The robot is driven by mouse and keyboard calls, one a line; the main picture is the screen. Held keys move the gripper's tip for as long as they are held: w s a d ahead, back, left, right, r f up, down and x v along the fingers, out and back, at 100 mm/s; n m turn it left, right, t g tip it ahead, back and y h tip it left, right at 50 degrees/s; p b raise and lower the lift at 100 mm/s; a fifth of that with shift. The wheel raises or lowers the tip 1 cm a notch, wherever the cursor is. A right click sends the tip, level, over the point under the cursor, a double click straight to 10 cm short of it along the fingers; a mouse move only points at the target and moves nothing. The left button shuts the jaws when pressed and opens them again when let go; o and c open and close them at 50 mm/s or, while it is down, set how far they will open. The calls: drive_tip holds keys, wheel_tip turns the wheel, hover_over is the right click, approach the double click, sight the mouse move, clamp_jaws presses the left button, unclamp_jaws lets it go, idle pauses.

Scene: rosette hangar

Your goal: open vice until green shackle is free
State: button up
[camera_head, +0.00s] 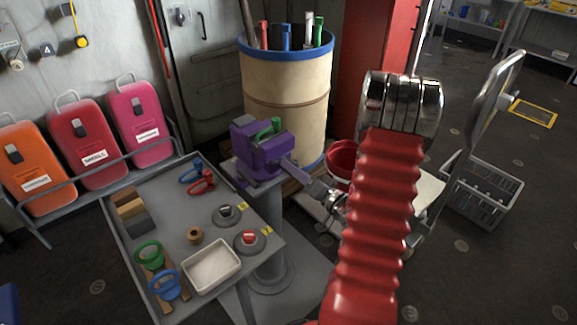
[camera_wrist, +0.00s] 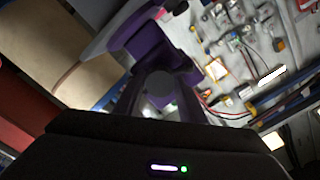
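The purple vice (camera_head: 258,158) stands on a grey pedestal beside the tray table. The green shackle (camera_head: 270,128) sits at the top of the vice, seemingly between its jaws. My gripper (camera_head: 312,188) is low at the right of the vice, at the outer end of the bar that sticks out from it. In the wrist view the vice (camera_wrist: 150,45) is close ahead, with a round grey end (camera_wrist: 160,84) in front of my gripper. The fingers are dark and blurred there, so I cannot tell whether they grip it. The shackle is not recognisable in the wrist view.
A grey tray table (camera_head: 180,270) at the left holds shackles, blocks, weights and a white dish (camera_head: 212,266). A beige barrel (camera_head: 290,85) stands behind the vice. A red bucket (camera_head: 342,160) is behind my arm; a grey crate (camera_head: 482,195) is on the floor at right.

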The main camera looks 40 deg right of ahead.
drive_tip(key=shift+o, duration=0.9)
drive_tip(key=shift+s, duration=0.15)
drive_tip(key=s, duration=0.6)
drive_tip(key=shift+s, duration=0.35)
